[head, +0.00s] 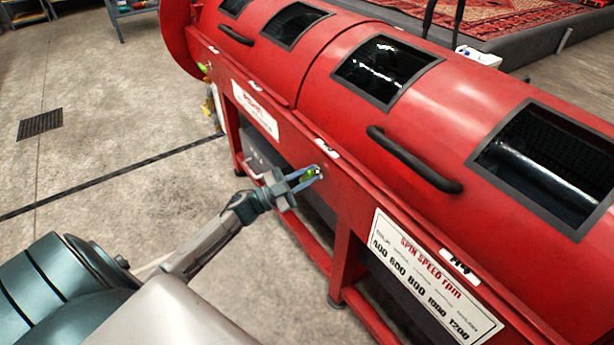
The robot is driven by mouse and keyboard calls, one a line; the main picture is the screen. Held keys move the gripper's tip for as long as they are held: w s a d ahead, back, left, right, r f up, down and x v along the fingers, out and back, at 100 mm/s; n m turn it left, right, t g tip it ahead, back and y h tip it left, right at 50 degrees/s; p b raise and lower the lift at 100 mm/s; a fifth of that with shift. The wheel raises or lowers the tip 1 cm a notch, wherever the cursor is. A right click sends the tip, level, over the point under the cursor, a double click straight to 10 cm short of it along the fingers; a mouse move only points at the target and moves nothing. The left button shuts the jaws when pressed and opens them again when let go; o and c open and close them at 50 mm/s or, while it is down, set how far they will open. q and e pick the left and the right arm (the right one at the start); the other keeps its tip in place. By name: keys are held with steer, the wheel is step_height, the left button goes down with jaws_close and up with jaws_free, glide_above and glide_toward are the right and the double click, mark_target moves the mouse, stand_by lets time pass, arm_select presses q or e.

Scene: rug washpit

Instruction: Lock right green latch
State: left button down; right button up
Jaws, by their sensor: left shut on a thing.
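A green latch (311,173) sits on the front rail of the red spin machine (310,85), below the lid seam. My left gripper (308,177) is at this latch, shut on it, with its fingers partly covering it. Whether the latch is locked cannot be told. A second green latch (202,67) shows small at the far left end of the machine's rail. My right gripper is not in view.
The machine's lid has black handles (415,162) and dark windows (387,70). A spin speed sign (430,280) hangs on the front frame. Open concrete floor (110,125) with a drain grate (40,124) lies to the left. A patterned rug (490,16) is behind.

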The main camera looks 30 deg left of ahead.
arm_select(q)
steer(key=m+g, duration=0.1)
steer(key=m, duration=0.2)
steer(key=m+g+h, duration=0.1)
steer(key=m+g, duration=0.1)
steer(key=m, duration=0.2)
steer(key=shift+d+f, duration=0.15)
steer(key=shift+s+m+g, duration=0.1)
steer(key=shift+m+g, duration=0.3)
steer(key=shift+m, duration=0.5)
steer(key=shift+f+m+g+p, duration=0.1)
steer(key=shift+m+g+p, duration=0.35)
steer(key=shift+m, duration=0.75)
steer(key=shift+f+m+y, duration=0.1)
steer(key=shift+m+y, duration=0.3)
steer(key=shift+m, duration=0.3)
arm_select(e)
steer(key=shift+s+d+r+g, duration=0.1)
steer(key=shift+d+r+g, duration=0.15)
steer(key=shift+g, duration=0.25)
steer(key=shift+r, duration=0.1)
arm_select(q)
steer(key=c, duration=1.4)
jaws_free()
steer(key=shift+o, duration=0.2)
